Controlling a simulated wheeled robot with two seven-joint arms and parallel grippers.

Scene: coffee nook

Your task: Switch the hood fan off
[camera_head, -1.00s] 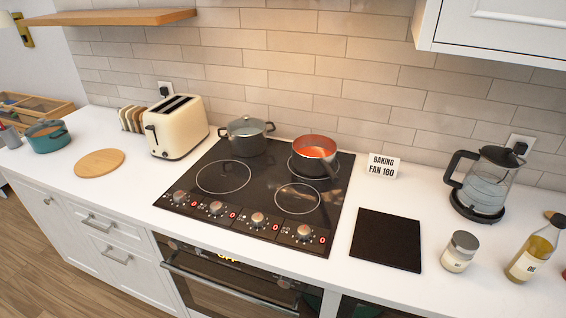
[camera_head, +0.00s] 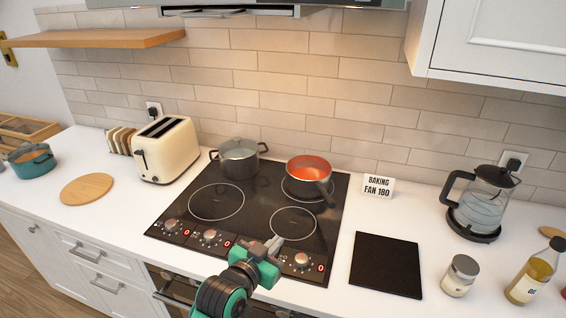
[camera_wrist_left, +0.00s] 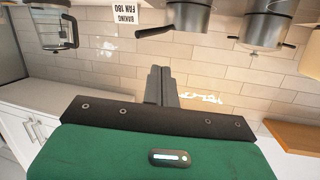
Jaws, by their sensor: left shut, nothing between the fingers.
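The hood (camera_head: 270,8) shows only as a strip of its underside and front edge at the top of the head view, above the hob. Its fan control cannot be made out. My left gripper (camera_head: 274,243) is shut and empty, over the front edge of the hob near the knobs, well below the hood. In the left wrist view its shut fingers (camera_wrist_left: 161,86) point toward the tiled wall. My right gripper is not in view.
A grey pot (camera_head: 239,158) and an orange-inside saucepan (camera_head: 309,168) stand on the black hob (camera_head: 255,200). A toaster (camera_head: 167,150), kettle (camera_head: 482,202) and sign (camera_head: 378,186) stand on the counter. A wall cabinet (camera_head: 490,45) hangs right; a wooden shelf (camera_head: 100,38) hangs left.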

